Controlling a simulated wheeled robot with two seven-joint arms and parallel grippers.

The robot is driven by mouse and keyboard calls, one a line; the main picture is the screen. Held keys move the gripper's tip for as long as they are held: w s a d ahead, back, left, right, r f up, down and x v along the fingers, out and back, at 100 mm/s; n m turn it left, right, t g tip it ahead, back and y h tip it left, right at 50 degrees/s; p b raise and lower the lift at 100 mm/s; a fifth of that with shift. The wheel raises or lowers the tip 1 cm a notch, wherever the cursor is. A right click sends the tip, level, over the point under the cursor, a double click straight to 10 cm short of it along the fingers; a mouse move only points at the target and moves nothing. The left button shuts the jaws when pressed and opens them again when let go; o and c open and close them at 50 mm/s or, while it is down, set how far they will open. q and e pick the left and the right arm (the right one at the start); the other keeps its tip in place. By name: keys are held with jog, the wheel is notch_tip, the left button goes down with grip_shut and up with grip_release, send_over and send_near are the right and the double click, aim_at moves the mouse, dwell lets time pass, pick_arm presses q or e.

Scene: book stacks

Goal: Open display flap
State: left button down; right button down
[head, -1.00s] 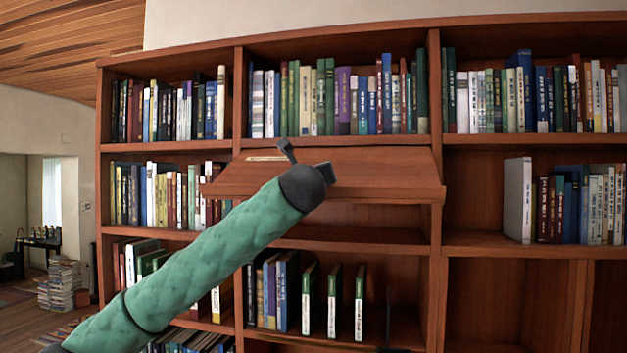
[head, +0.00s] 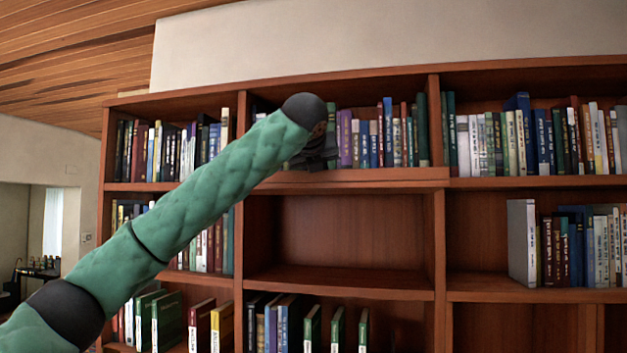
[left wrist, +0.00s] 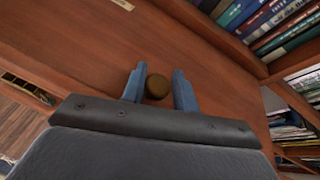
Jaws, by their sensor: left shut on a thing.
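The display flap (head: 385,177) of the middle bay is raised to about level, showing as a thin wooden front edge under the top row of books. The open compartment (head: 340,232) below it looks empty. My left gripper (head: 320,148) is at the flap, largely hidden behind my forearm in the head view. In the left wrist view, the two blue-grey fingers of my left gripper (left wrist: 158,90) are on either side of a round brown knob (left wrist: 158,86) on the flap's wooden face (left wrist: 80,55). My right gripper is not in view.
Full rows of books (head: 375,135) stand just above the flap. Books (head: 572,245) fill part of the right bay, with a grey-white one (head: 521,243) at their left. Several spaced books (head: 337,328) stand on the shelf below.

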pick_arm(q)
jog(key=shift+d+r, duration=0.15)
jog(key=shift+r, duration=0.1)
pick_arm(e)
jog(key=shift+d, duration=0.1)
pick_arm(q)
jog(key=c, duration=1.2)
grip_release()
jog(key=shift+o, duration=0.4)
jog(key=shift+w+d, duration=0.1)
jog(key=shift+d, duration=0.15)
jog(key=shift+s+a+r+b, duration=0.1)
jog(key=shift+s+a+b, duration=0.25)
jog(key=shift+s+b, duration=0.35)
jog(key=b+v, duration=0.1)
jog(key=v, duration=0.1)
jog(key=b+v, duration=0.1)
jog(key=shift+s+d+r, duration=0.15)
jog(key=shift+s+r, duration=0.05)
jog(key=shift+s, duration=0.15)
jog(key=shift+d+b+v, duration=0.2)
jog(key=shift+b+v, duration=0.4)
jog(key=shift+v, duration=0.65)
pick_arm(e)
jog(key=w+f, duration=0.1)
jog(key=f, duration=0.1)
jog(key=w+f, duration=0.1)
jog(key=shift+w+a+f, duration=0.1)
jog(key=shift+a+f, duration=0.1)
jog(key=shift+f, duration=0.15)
